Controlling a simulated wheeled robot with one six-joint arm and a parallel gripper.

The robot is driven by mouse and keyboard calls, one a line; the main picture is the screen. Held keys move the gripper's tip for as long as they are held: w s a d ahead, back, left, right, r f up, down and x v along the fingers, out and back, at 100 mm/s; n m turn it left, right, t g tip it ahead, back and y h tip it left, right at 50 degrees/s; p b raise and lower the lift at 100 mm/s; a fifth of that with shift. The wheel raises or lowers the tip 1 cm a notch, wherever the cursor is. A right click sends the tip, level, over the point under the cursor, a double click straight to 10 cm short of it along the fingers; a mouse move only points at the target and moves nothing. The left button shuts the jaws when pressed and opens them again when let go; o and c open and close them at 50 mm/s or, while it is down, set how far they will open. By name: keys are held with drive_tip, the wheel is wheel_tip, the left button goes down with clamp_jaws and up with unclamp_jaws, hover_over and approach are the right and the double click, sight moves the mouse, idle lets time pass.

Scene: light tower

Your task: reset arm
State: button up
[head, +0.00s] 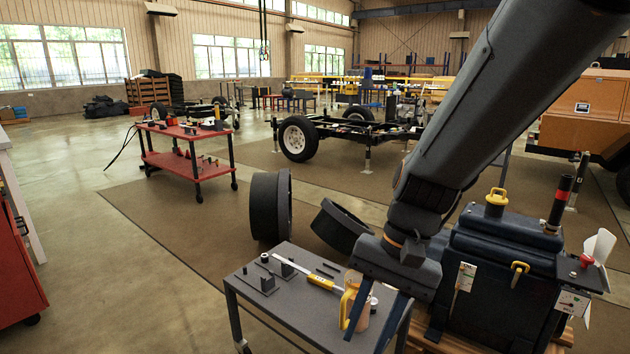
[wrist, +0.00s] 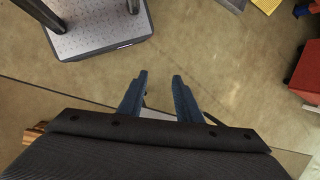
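My gripper (head: 367,345) hangs in front of the near right part of the small grey table in the head view, its dark blue fingers pointing down. In the wrist view my gripper (wrist: 160,76) has its fingers apart, with only floor between them. It is open and empty. My arm comes down from the upper right of the head view.
A dark machine (head: 500,270) stands close right. A red cart (head: 187,172) stands farther left. Left floor is open.

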drive_tip(key=s+d+r+n+t+h, duration=0.2)
drive_tip(key=s+r+n+h, duration=0.15)
drive_tip(key=s+n, duration=0.35)
drive_tip(key=d+r+m+p, duration=0.2)
drive_tip(key=d+r+p, duration=0.6)
drive_tip(key=p, duration=1)
wheel_tip(320, 180, up, 2)
drive_tip(key=shift+w+d+r, duration=0.15)
drive_tip(key=shift+w, duration=0.2)
drive_tip(key=shift+d, duration=0.15)
drive_tip(key=shift+c, duration=1.2)
drive_tip(key=shift+m, duration=0.3)
drive_tip(key=shift+d, duration=0.15)
